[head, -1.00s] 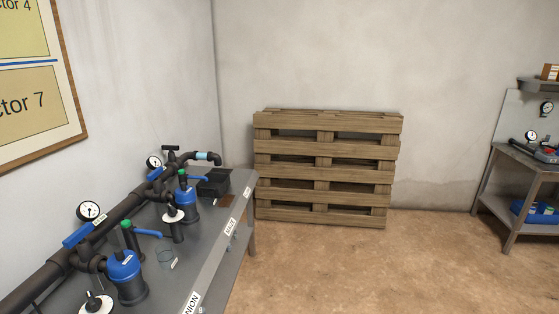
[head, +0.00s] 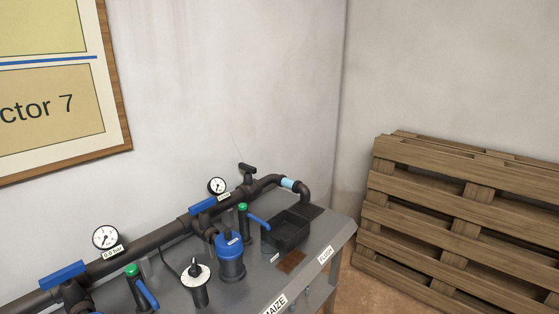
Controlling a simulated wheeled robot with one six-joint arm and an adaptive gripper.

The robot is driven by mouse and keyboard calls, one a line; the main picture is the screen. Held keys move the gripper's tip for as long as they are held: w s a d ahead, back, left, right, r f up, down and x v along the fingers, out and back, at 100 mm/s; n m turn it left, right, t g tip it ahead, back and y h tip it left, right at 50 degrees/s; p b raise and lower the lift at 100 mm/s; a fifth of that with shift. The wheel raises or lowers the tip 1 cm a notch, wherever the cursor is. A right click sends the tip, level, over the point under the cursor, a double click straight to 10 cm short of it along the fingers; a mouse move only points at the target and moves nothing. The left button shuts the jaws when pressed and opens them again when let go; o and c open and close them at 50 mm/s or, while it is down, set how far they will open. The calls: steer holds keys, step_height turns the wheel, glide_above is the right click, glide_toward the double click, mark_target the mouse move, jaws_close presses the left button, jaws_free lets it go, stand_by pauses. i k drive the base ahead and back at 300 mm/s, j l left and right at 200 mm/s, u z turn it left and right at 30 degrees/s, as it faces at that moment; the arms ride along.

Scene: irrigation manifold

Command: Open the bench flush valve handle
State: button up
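A grey bench (head: 345,228) carries a black pipe manifold (head: 160,236) along the wall. Near the manifold's right end a small black T-shaped handle (head: 247,168) stands up from the pipe; it looks like the flush valve handle. Its exact angle to the pipe is hard to tell. Right of it the pipe has a pale blue clear section (head: 288,183) and bends down over a black open tray (head: 285,234). A label reading FLUSH (head: 325,255) is on the bench's front edge. My gripper is not in view.
Blue valve handles (head: 203,206) and pressure gauges (head: 217,186) line the manifold. A blue-topped filter (head: 230,257) and a black cylinder with a white disc (head: 195,278) stand in front. A wooden pallet (head: 470,220) leans at the right wall, with bare floor between.

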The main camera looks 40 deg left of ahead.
mark_target(249, 169)
steer(key=i+u, duration=0.25)
steer(key=i, duration=0.2)
steer(key=i+l+u, duration=0.2)
steer(key=i, duration=0.2)
steer(key=i+l+u, duration=0.25)
steer(key=i, duration=0.15)
steer(key=i+l+u, duration=0.2)
steer(key=i, duration=0.2)
